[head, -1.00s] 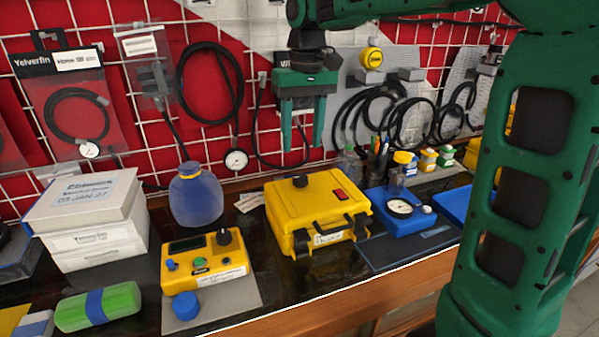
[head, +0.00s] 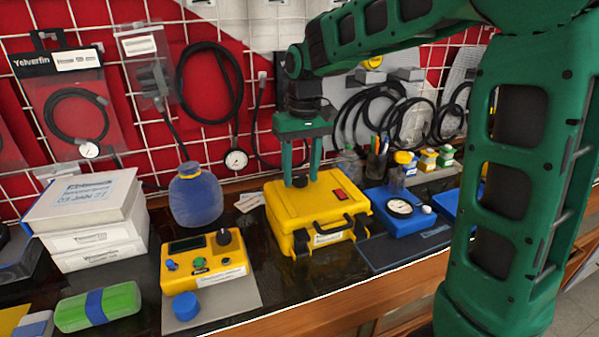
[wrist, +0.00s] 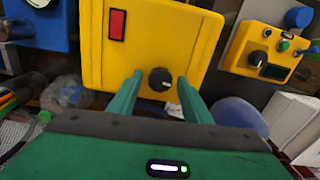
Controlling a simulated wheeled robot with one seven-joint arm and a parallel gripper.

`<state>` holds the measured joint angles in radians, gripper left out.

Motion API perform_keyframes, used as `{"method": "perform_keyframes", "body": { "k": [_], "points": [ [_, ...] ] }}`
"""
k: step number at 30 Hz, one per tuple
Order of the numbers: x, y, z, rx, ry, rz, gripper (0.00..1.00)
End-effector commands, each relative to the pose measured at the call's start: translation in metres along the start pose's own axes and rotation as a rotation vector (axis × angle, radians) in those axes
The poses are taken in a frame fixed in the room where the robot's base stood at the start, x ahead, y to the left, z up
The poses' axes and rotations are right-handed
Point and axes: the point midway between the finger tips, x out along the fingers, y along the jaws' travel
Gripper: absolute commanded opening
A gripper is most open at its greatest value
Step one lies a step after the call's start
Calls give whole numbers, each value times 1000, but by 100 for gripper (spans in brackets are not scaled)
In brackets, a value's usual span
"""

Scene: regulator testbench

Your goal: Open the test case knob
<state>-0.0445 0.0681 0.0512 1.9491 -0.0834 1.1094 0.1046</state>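The yellow test case (head: 318,213) sits on the dark bench top with its lid shut and a red switch (head: 340,194) on top. Its black knob (head: 300,181) is on the lid near the back left. In the wrist view the knob (wrist: 160,79) lies between the two fingers, with a gap on each side. My gripper (head: 301,183) points down at the knob with its green fingers apart. In the wrist view my gripper (wrist: 158,80) is open and holds nothing. The fingertips are at or just above the lid; I cannot tell if they touch it.
A yellow control box (head: 205,262) with knobs stands left of the case, and a blue round vessel (head: 195,198) behind it. A blue gauge unit (head: 400,206) stands close on the right. Cables hang on the wall grid behind.

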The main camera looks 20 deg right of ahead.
Motion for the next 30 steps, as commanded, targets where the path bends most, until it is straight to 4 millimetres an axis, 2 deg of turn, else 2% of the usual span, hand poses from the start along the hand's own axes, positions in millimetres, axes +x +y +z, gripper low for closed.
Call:
{"method": "perform_keyframes", "body": {
  "k": [1, 4, 15, 23, 24, 26, 30],
  "points": [
    [0, 0, 0, 0, 0, 0, 31],
    [0, 0, 0, 0, 0, 0, 7],
    [0, 0, 0, -102, -4, 0, 7],
    [0, 0, 0, -108, -4, 0, 7],
    [0, 0, 0, -108, -4, 0, 34],
    [0, 0, 0, -108, -4, 0, 48],
    [0, 0, 0, -108, -4, 0, 48]
  ]
}}
